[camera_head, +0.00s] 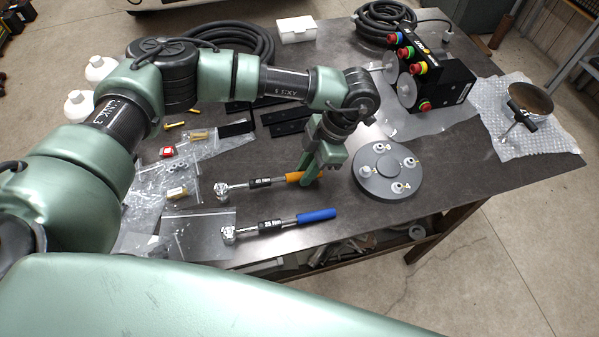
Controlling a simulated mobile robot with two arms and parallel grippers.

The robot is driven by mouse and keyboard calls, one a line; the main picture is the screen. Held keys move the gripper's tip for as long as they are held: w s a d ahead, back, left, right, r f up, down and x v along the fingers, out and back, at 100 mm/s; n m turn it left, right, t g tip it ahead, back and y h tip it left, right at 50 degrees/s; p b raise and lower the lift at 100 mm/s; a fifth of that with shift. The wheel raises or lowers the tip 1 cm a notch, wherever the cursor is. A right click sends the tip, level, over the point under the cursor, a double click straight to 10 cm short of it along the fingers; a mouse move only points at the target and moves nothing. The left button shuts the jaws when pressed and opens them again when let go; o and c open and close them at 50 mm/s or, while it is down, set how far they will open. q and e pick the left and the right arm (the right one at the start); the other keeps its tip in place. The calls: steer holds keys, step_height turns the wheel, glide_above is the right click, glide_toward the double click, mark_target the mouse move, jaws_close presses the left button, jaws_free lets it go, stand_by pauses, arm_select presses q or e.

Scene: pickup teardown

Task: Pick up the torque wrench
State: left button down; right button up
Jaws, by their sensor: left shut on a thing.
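Two wrenches with ratchet heads lie side by side near the table's front edge, one with an orange handle (292,177) and one with a blue handle (316,215). I cannot tell from their looks which one the task names. My left gripper (312,177) comes down from above at the orange handle's right end and is shut on it. The fingers hide that end of the handle. The orange wrench lies level, its head to the left; whether it is clear of the table I cannot tell. My right gripper is not in view.
A round grey flange (391,172) with several white fittings sits just right of my left gripper. Plastic bags of small parts (178,192) lie left of the wrenches. A black control box (440,82) with coloured buttons and coiled black hose (240,42) stand at the back.

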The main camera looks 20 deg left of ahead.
arm_select(q)
step_height(320, 180, up, 19)
steer(key=b, duration=0.4)
stand_by(1.8)
